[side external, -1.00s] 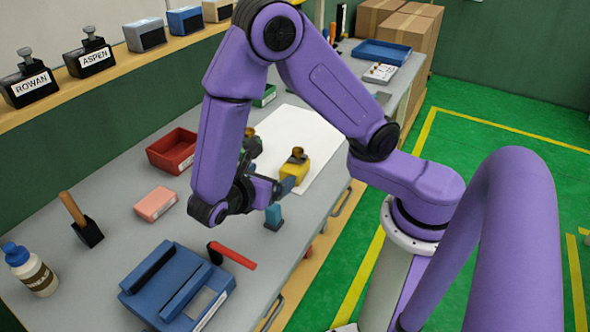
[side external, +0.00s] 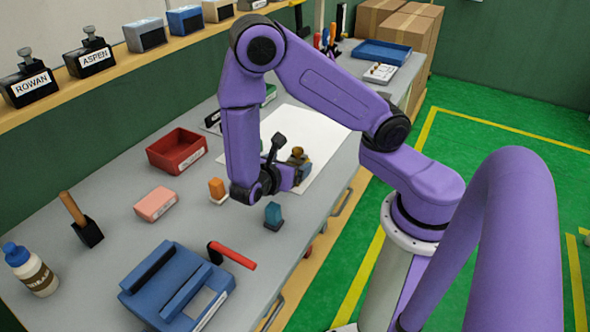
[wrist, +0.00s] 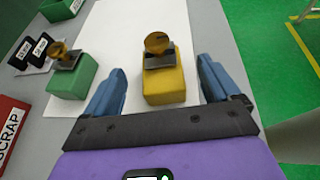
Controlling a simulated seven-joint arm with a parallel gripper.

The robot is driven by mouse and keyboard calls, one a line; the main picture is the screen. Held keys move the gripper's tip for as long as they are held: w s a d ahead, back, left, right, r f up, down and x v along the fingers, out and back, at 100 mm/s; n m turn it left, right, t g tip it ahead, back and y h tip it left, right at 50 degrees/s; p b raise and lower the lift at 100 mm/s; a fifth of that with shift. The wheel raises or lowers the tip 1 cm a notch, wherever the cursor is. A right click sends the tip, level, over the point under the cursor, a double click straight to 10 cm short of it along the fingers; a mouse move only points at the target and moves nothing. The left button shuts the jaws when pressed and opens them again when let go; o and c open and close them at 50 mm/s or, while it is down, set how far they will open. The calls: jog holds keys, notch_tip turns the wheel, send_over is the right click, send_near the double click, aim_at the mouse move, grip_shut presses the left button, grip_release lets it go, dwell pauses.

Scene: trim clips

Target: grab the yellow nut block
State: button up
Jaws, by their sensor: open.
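The yellow nut block (wrist: 164,83) stands on a white sheet in the wrist view, with a grey plate and a brass nut (wrist: 158,43) on top. My gripper (wrist: 161,83) is open, with one blue finger to the left of the yellow block and one to its right. A gap shows on both sides, so the fingers look apart from it. In the side view my gripper (side external: 304,172) is at the sheet, and it hides most of the yellow block; the brass top (side external: 297,154) still shows.
A green block (wrist: 74,81) with a similar brass top stands left of the yellow one. A red SCRAP bin (side external: 178,152) lies further left. A teal block (side external: 273,215) and an orange block (side external: 217,188) stand near my wrist. The white sheet (side external: 320,128) has free room behind.

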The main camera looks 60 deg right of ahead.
aim_at(295, 161)
jog(key=shift+f+x, duration=0.2)
jog(key=shift+x, duration=2.4)
jog(key=shift+a, duration=0.1)
jog(key=c, duration=1.2)
